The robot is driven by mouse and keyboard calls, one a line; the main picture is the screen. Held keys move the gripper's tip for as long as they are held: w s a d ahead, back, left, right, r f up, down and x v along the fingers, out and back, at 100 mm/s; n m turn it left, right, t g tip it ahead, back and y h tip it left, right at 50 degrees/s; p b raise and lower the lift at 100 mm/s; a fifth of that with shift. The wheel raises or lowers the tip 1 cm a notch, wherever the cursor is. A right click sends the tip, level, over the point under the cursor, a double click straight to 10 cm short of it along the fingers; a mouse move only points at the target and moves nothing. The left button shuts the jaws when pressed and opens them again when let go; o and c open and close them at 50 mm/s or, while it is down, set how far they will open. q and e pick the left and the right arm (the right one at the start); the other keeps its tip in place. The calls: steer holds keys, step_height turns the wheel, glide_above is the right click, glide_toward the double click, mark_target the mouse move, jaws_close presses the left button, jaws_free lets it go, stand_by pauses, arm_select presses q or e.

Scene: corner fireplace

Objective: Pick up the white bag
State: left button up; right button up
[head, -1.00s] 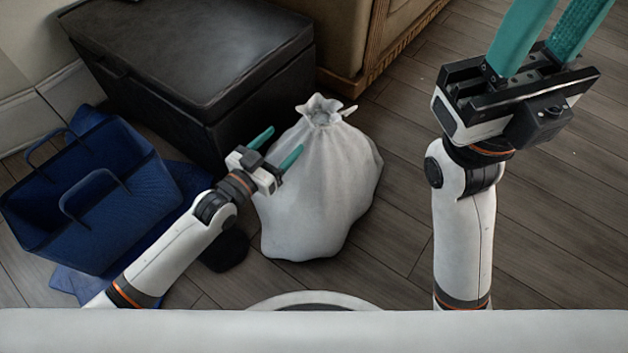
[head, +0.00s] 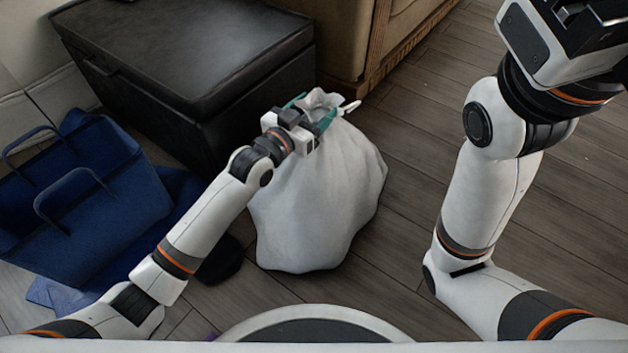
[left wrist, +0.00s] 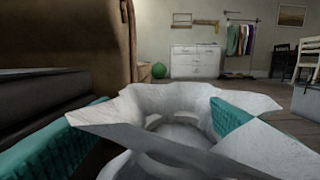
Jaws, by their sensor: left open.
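The white bag (head: 318,205) stands upright on the wooden floor in the middle of the head view, its gathered neck at the top. My left gripper (head: 309,108) is at the neck, its teal fingers open on either side of it. In the left wrist view the bag's ruffled top (left wrist: 180,120) lies between the two open fingers (left wrist: 145,135). Part of the neck is hidden behind the gripper in the head view. My right arm is at the right of the head view; its fingers are out of the picture.
A dark storage ottoman (head: 185,60) stands directly behind and left of the bag. A blue tote bag (head: 85,205) sits at the left on a blue cloth. A wood-trimmed sofa (head: 400,40) is at the back. The floor right of the bag is clear.

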arm_select(q)
steer(key=shift+w, duration=0.1)
jaws_close()
stand_by(0.3)
steer(key=shift+d+r, duration=0.1)
steer(key=shift+r, duration=0.2)
